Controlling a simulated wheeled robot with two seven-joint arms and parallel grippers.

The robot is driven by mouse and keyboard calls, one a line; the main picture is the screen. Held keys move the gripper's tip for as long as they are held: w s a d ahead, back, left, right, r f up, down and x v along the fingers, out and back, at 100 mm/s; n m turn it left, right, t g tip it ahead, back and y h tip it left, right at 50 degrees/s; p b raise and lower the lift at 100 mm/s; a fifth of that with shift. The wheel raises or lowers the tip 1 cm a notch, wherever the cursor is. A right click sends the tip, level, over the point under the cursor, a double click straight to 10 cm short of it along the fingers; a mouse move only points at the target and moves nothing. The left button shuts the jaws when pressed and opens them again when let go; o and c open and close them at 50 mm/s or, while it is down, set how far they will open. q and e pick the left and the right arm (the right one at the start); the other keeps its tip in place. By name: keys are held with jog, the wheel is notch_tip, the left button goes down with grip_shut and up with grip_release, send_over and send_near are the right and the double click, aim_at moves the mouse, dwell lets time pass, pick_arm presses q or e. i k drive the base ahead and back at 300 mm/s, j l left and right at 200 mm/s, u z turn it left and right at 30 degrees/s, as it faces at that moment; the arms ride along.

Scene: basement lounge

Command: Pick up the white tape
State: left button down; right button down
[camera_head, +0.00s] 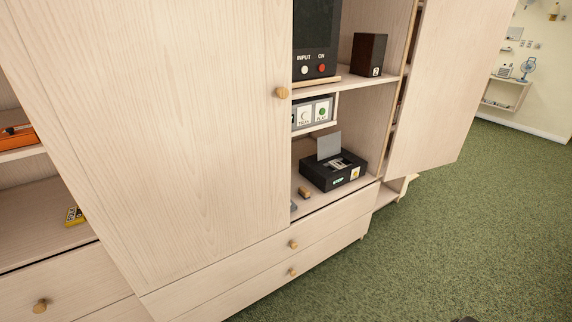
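I cannot make out a white tape anywhere in the head view. A black tape-player-like device (340,178) with a raised grey lid (328,146) sits on the lower shelf of an open cabinet section. Dark and light parts show in its top, too small to identify. A small brown block (304,193) lies to its left. A grey-blue item (294,206) is partly hidden behind the closed door's edge. Neither gripper is in view.
A closed cabinet door (180,130) hides the left part of the shelves. An open door (450,90) sticks out on the right. A dark box (369,55) and a device with buttons (316,50) stand above. Green carpet (460,240) is clear at right.

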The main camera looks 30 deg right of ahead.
aim_at(335, 163)
jog(key=z, duration=1.5)
jog(key=i+l+u, duration=0.1)
jog(key=i+l, duration=0.45)
jog(key=l, duration=0.15)
jog(key=i+l+u, duration=0.15)
jog(key=l, duration=0.25)
jog(key=i+l+u, duration=0.1)
jog(key=i+l, duration=0.25)
jog(key=i+l+u, duration=0.1)
jog(key=i+l, duration=0.15)
jog(key=l, duration=0.2)
jog(key=i+l, duration=0.2)
jog(key=l, duration=0.25)
jog(key=u, duration=0.05)
